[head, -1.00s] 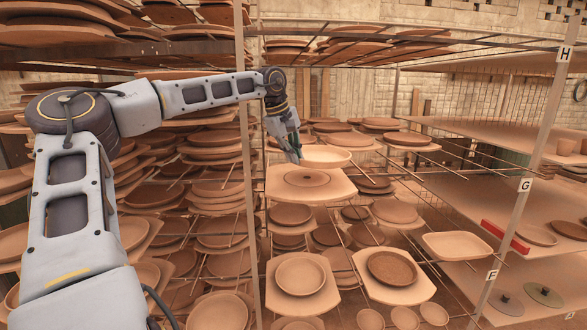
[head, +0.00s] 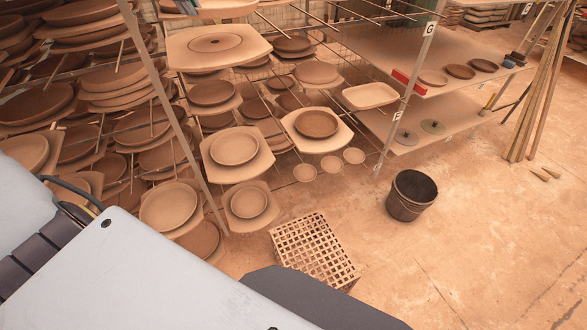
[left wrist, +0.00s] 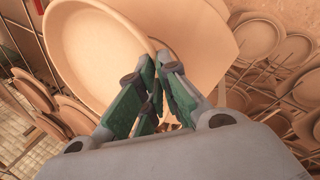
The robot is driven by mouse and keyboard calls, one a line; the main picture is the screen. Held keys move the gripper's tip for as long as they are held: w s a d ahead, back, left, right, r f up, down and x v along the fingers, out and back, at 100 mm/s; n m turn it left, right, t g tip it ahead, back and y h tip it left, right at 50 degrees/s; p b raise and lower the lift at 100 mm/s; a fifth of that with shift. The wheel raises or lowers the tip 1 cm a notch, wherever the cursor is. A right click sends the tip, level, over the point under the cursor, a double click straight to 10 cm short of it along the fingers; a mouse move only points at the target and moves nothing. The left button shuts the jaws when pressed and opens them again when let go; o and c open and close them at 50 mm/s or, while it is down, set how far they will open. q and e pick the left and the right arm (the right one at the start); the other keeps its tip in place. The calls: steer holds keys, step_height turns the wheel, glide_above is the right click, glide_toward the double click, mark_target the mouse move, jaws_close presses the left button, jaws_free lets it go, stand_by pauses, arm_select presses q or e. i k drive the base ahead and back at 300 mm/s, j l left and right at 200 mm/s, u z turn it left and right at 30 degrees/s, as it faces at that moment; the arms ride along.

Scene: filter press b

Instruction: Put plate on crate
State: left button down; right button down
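A shallow round clay plate (head: 222,8) shows at the top edge of the head view, cut off by the frame. It fills the upper left of the left wrist view (left wrist: 95,50). My left gripper (head: 186,5) is at the plate's left side, with only its tip showing in the head view. In the left wrist view its green-padded fingers (left wrist: 157,68) are close together on the plate's rim. The lattice crate (head: 314,246) sits on the floor in front of the racks, its top looking empty. My right gripper is not in view.
Racks of clay plates on boards (head: 235,155) stand left and centre, with thin rods sticking out. A dark bucket (head: 411,195) stands right of the crate. Poles (head: 540,110) lean at the right. Open floor lies around the crate and bucket.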

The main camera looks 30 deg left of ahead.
mark_target(310, 247)
steer(key=k, duration=1)
